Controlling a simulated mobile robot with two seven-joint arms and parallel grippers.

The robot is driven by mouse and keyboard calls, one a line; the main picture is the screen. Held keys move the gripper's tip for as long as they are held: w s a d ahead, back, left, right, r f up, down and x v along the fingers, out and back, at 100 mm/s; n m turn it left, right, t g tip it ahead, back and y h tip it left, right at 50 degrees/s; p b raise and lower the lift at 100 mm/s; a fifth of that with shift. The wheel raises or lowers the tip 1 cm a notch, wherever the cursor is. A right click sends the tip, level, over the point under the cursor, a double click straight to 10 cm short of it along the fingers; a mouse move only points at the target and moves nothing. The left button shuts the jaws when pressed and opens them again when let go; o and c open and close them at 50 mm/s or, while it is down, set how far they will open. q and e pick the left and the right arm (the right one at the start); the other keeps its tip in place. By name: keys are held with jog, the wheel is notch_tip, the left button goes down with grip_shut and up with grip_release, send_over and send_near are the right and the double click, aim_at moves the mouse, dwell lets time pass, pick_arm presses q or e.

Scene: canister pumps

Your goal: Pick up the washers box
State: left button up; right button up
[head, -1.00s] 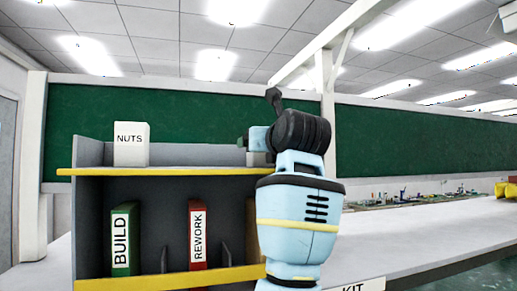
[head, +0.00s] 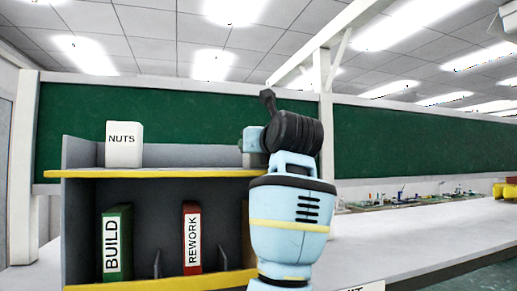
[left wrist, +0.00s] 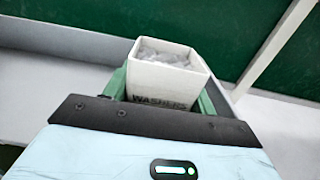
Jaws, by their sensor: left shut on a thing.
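The washers box (left wrist: 165,80) is a white open-topped box with dark lettering, filled with small pale pieces, in the left wrist view. My left gripper (left wrist: 163,90) is shut on it, with a green finger at each side of the box. The box looks upright, and its lower part is hidden behind the hand. In the head view my left arm stands in front of the right end of the shelf, and only a bit of the left gripper (head: 243,144) shows. The washers box cannot be made out there. My right gripper is not in view.
A grey shelf unit with yellow edges (head: 160,173) holds a white NUTS box (head: 124,147) on top. A green BUILD binder (head: 117,243) and a red REWORK binder (head: 192,238) stand below. A long white bench (head: 420,228) runs right, mostly clear in front.

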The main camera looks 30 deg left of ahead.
pick_arm(q)
jog(key=shift+r, duration=0.1)
jog(key=shift+r, duration=4.95)
